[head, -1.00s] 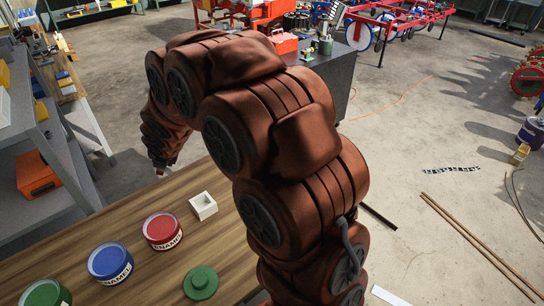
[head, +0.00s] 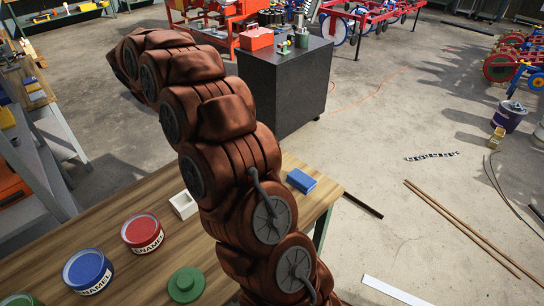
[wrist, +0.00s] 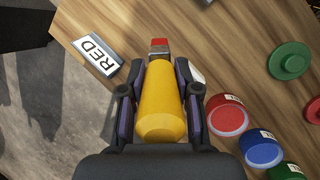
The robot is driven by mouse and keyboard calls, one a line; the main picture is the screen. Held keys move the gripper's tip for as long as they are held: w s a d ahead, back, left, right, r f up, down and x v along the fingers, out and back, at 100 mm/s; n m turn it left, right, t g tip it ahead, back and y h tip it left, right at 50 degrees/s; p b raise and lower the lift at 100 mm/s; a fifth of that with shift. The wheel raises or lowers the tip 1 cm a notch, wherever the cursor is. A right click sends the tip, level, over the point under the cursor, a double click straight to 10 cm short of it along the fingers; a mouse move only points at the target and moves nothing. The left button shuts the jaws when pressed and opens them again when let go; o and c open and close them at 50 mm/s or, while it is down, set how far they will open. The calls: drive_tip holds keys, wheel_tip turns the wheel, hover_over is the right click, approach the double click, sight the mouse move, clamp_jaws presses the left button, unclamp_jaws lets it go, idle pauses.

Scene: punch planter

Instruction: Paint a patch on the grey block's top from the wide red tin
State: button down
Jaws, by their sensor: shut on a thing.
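My gripper (wrist: 158,84) is shut on a yellow-handled brush (wrist: 163,105); the brush's far end is red and lies over the wooden table in the wrist view. In the head view my arm hides the gripper and brush. The red enamel tin (head: 142,232) stands on the table beside the blue tin; in the wrist view it (wrist: 227,116) is right of the gripper. I see only one red tin. A grey slab marked RED (wrist: 97,54) is left of the brush tip, near the table edge. I cannot tell whether it is the grey block.
Blue (head: 88,270) and green (head: 20,300) tins stand near the red one. A dark cabinet (head: 288,88) stands beyond.

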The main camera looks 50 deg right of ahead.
drive_tip(key=s+d+f+m+y+b, duration=0.2)
drive_tip(key=s+d+f+m+y, duration=0.1)
drive_tip(key=s+d+m, duration=0.65)
drive_tip(key=s+d+f+m+y+b, duration=0.25)
drive_tip(key=s+d+m, duration=0.35)
drive_tip(key=m, duration=0.6)
drive_tip(key=shift+t, duration=0.3)
drive_tip(key=shift+s+a+f+p, duration=0.15)
drive_tip(key=shift+f+p, duration=0.15)
drive_tip(key=shift+f, duration=2.45)
